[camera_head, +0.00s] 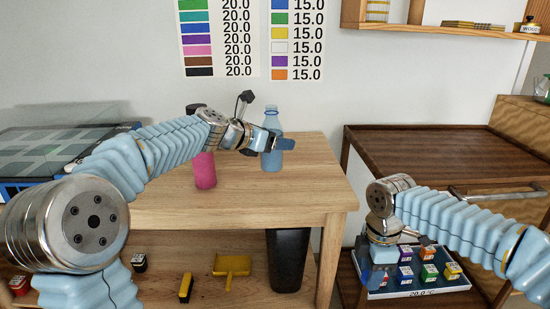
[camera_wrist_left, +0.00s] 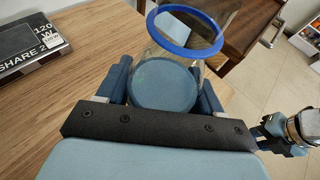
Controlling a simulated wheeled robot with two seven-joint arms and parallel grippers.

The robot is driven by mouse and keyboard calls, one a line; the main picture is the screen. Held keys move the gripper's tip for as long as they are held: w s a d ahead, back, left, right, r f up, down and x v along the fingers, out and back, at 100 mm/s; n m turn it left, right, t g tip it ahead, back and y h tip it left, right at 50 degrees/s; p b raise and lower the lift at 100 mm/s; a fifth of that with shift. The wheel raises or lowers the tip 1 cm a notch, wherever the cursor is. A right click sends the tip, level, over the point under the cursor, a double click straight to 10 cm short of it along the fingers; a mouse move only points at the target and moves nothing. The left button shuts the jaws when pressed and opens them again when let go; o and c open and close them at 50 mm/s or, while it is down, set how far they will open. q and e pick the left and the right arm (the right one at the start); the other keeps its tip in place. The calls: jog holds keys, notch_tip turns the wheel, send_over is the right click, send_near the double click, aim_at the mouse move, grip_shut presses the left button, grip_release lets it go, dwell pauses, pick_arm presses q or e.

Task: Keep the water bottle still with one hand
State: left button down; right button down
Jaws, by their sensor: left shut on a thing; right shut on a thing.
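The water bottle (camera_head: 272,158), clear pale blue, stands upright on the wooden table (camera_head: 300,185). My left gripper (camera_head: 276,144) reaches it from the left and is shut on its upper part. In the left wrist view the bottle (camera_wrist_left: 165,82) sits between the two blue fingers, with a blue ring at its top. My right gripper (camera_head: 378,272) is low on the right, over the tray of small blocks. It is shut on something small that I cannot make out. My right gripper also shows at the right of the left wrist view (camera_wrist_left: 285,135).
A pink bottle (camera_head: 205,172) stands left of the water bottle, partly behind my left arm. A tray (camera_head: 425,291) of several coloured blocks lies low at right. A black bin (camera_head: 288,262) stands under the table. A black box (camera_wrist_left: 28,42) lies on the table.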

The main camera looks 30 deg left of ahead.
pick_arm(q)
jog(key=shift+w+a+f, duration=0.4)
jog(key=shift+w+f, duration=0.2)
jog(key=shift+f, duration=0.25)
jog(key=f, duration=0.2)
jog(key=w+f, duration=0.1)
jog(key=shift+a+f, duration=0.1)
jog(key=shift+a, duration=0.15)
jog(key=shift+s+f, duration=0.1)
jog(key=shift+f, duration=0.35)
jog(key=shift+f, duration=0.1)
jog(key=shift+c, duration=1.3)
grip_release()
jog(key=shift+o, duration=0.5)
